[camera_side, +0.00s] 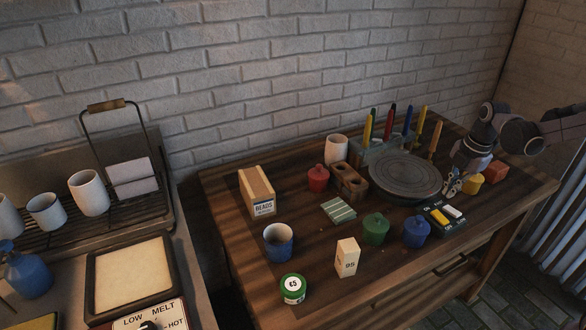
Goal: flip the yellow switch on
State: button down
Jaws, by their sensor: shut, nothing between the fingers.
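A small dark switch box (428,226) lies near the front right of the wooden table. It bears a yellow switch (439,216) and a white switch (453,211) side by side. The picture is too small to tell which way the yellow switch is set. My gripper (450,192) points down from the right, just behind the switch box and beside the turntable's right edge. It appears shut and empty. It looks close to the box, but I cannot tell whether it touches anything.
A round grey turntable (405,176) stands behind left. A blue lidded pot (416,230) and a green one (375,229) stand left of the box. A yellow pot (474,183) and an orange block (496,172) stand right. The table's front edge is close.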

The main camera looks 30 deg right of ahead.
aim_at(436, 212)
jog(key=shift+w+f, duration=0.15)
jog(key=shift+f, duration=1.05)
jog(key=shift+w+f, duration=0.2)
jog(key=shift+f, duration=0.95)
jog(key=shift+w+f, duration=0.15)
jog(key=shift+f, duration=1.05)
